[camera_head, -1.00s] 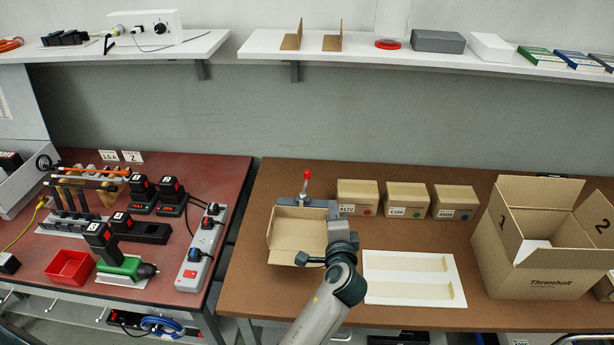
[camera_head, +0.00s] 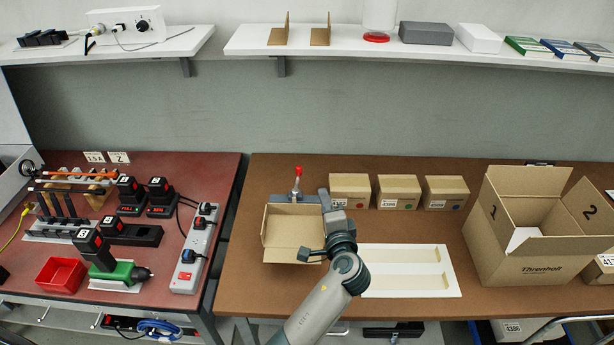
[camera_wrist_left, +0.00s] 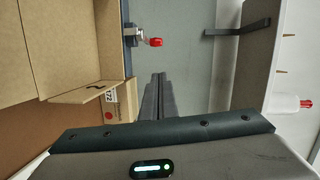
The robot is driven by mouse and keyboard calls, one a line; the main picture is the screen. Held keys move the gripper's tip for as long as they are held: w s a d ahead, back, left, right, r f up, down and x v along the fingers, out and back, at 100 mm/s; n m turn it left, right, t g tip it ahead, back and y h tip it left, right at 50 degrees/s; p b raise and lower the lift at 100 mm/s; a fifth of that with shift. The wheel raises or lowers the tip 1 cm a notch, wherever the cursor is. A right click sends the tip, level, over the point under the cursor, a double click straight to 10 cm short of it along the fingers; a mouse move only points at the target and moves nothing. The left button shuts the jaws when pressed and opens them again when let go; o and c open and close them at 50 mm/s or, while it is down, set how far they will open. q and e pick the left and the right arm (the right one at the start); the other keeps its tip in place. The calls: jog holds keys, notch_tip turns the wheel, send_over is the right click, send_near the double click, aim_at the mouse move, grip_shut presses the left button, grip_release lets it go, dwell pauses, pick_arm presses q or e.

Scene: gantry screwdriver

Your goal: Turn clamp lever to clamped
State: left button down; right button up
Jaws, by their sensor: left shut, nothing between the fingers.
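The clamp lever (camera_head: 298,176) has a red tip and stands upright at the back edge of the brown bench, behind an open cardboard box (camera_head: 291,246). In the left wrist view the red lever tip (camera_wrist_left: 155,42) shows beside the box, ahead of the fingers and a little left of them. My left gripper (camera_head: 324,194) is shut and empty. It is just right of the box and the lever, apart from the lever. The shut fingers (camera_wrist_left: 158,88) point toward the wall in the wrist view. My right gripper is not in view.
Several small labelled boxes (camera_head: 398,191) stand right of the gripper. A white tray (camera_head: 455,275) lies in front of them. A large open carton (camera_head: 540,240) is at the right. A shelf (camera_head: 400,48) hangs above. The red-brown bench (camera_head: 215,170) with tools is at the left.

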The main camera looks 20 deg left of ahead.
aim_at(301, 170)
pick_arm(q)
jog(key=p+x, duration=0.2)
jog(key=x, duration=0.5)
jog(key=shift+w+a+r, duration=0.15)
jog(key=a, duration=0.1)
jog(key=w+a+p, duration=0.1)
jog(key=a+f+p, duration=0.1)
jog(key=shift+w+a, duration=0.2)
jog(key=shift+a, duration=0.2)
jog(key=shift+w+a+r+b, duration=0.1)
jog(key=shift+a+b, duration=0.45)
jog(key=shift+a, duration=0.05)
